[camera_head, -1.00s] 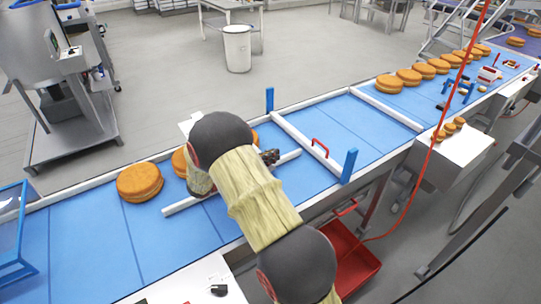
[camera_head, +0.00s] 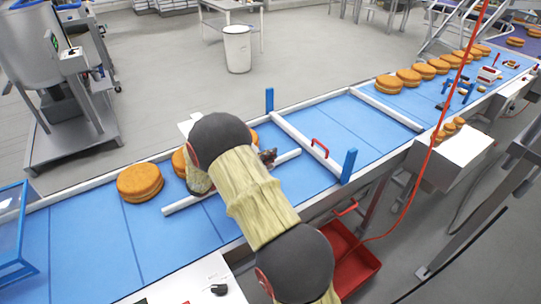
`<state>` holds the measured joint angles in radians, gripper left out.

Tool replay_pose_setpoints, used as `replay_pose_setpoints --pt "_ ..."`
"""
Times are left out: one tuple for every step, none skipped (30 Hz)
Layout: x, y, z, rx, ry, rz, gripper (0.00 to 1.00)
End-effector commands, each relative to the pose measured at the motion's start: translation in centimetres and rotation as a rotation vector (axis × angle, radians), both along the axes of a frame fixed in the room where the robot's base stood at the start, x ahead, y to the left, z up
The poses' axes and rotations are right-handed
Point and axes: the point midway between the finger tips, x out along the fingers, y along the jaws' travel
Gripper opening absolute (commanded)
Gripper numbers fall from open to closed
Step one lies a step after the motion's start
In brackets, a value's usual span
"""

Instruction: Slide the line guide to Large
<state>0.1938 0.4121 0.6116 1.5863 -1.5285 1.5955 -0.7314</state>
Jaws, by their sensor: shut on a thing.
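The line guide (camera_head: 287,157), a white bar, lies slantwise on the blue conveyor belt. Its left end and right end show; my arm covers its middle. My gripper (camera_head: 268,157) is mostly hidden behind my arm; a small dark part of it shows at the bar, and it is shut on the line guide. No mark reading Large can be made out in this view.
A round cake (camera_head: 140,182) sits left of the guide, with another (camera_head: 179,162) partly behind my arm. A white gate with a red handle (camera_head: 320,148) crosses the belt between blue posts (camera_head: 348,166). A red bin (camera_head: 352,262) stands below.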

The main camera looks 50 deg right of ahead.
Motion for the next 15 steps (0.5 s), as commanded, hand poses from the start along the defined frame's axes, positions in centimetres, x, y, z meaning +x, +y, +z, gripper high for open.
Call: replay_pose_setpoints --pt "1.0 -0.2 0.2 -0.001 -0.004 0.003 0.00" --pt "1.6 -0.3 0.1 -0.001 -0.005 0.004 0.00" --pt "2.4 -0.5 0.1 -0.001 -0.005 0.004 0.00" --pt "3.0 -0.7 0.1 -0.001 -0.004 0.004 0.00" --pt "3.6 -0.8 0.2 -0.002 -0.006 0.004 0.00" --pt "4.4 -1.0 0.2 -0.001 -0.006 0.005 0.00" --pt "4.9 -1.1 0.1 -0.002 -0.005 0.005 0.00" --pt "5.4 -1.2 0.2 -0.002 -0.006 0.005 0.00" --pt "6.0 -1.4 0.1 -0.003 -0.006 0.004 0.00" --pt "6.4 -1.5 0.2 -0.003 -0.006 0.004 0.00" --pt "6.7 -1.6 0.2 -0.002 -0.005 0.004 0.00" --pt "7.1 -1.6 0.1 -0.002 -0.004 0.004 0.00" --pt "7.3 -1.7 0.1 -0.002 -0.004 0.004 0.00" --pt "7.4 -1.7 0.2 -0.002 -0.005 0.004 0.00" --pt "7.6 -1.8 0.2 -0.002 -0.005 0.004 0.00"
